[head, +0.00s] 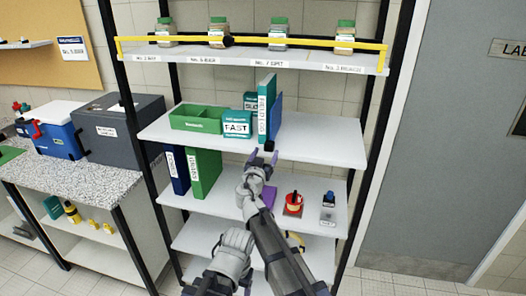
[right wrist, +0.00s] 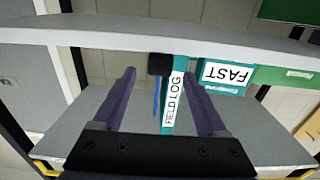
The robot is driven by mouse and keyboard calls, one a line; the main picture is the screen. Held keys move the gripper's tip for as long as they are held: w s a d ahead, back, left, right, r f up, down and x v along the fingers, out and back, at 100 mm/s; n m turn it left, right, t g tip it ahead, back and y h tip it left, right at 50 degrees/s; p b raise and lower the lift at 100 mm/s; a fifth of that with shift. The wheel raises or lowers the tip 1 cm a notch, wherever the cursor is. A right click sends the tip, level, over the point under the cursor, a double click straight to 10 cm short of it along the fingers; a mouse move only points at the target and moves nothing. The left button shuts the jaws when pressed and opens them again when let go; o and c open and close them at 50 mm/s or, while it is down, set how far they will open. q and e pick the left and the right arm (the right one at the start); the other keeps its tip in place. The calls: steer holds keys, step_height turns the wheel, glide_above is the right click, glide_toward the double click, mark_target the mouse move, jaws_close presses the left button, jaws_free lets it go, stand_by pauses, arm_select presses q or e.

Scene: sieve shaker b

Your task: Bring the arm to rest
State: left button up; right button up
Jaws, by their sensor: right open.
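My right gripper (head: 263,157) is open, its purple fingers raised in front of the edge of the middle shelf (head: 320,140). In the right wrist view the gripper (right wrist: 160,74) has its fingers apart with nothing held. The teal FIELD LOG binder (head: 264,105) stands upright on that shelf beyond the fingers. In the right wrist view the binder (right wrist: 172,105) shows upside down between them, apart from both. A small black block (right wrist: 160,65) is at the shelf edge by the binder.
A green bin (head: 195,118) and a FAST box (head: 237,124) stand left of the binder. Green (head: 203,172) and blue binders, a red-topped item (head: 293,203) and a stamp-like item (head: 328,208) sit below. A yellow rail (head: 250,42) fronts the jars above.

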steer(key=shift+v, duration=1.05)
steer(key=s+d+f+m+g+h, duration=0.1)
steer(key=s+d+f+g, duration=1)
steer(key=s+d+f, duration=0.55)
steer(key=s+a+f+n+g+y, duration=0.2)
steer(key=s+f+g+y, duration=0.1)
steer(key=s, duration=0.4)
steer(key=s+a+f+n+g+y, duration=0.2)
steer(key=s+g+y, duration=0.1)
steer(key=s, duration=0.3)
steer(key=s+a+n+h, duration=0.1)
steer(key=s+a+n, duration=0.3)
steer(key=a, duration=0.7)
steer(key=shift+s+f+g, duration=0.2)
steer(key=shift+s+g, duration=0.1)
steer(key=shift+s, duration=0.8)
